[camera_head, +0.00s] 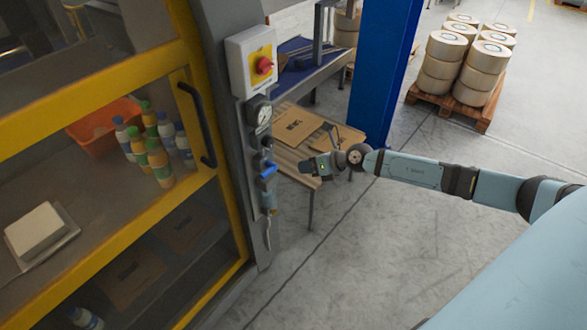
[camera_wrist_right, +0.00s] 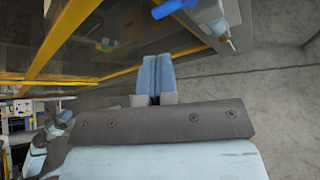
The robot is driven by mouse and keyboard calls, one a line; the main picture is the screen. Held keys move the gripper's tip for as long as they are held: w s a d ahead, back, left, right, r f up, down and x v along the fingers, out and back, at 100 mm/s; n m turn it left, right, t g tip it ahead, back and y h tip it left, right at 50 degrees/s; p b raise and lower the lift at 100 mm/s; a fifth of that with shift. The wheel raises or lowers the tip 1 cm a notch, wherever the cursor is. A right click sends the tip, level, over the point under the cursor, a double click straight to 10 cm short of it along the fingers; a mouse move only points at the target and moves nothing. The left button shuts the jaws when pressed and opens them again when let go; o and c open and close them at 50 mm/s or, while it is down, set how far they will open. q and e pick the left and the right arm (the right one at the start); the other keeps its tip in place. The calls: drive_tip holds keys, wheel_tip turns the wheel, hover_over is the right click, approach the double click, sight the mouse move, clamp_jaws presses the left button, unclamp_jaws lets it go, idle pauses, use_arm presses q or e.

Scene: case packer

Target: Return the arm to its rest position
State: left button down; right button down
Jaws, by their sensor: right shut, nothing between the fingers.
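My right arm (camera_head: 412,170) reaches in from the right in the head view. Its gripper (camera_head: 308,167) is beside the machine's control column, just right of the blue valve handle (camera_head: 268,170), with a visible gap between them. In the right wrist view, the right gripper's two blue fingers (camera_wrist_right: 157,75) are together and hold nothing. The blue valve handle shows at the top of that view (camera_wrist_right: 172,8), apart from the fingers. My left gripper is in neither view.
The yellow-framed machine (camera_head: 212,90) fills the left, its clear door with a black handle (camera_head: 196,122). A red knob (camera_head: 264,65) and gauge (camera_head: 260,112) are on the column. Floor below is clear.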

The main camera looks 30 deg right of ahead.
drive_tip(key=shift+s+d+r, duration=0.2)
drive_tip(key=shift+s+r, duration=0.4)
drive_tip(key=shift+s, duration=0.15)
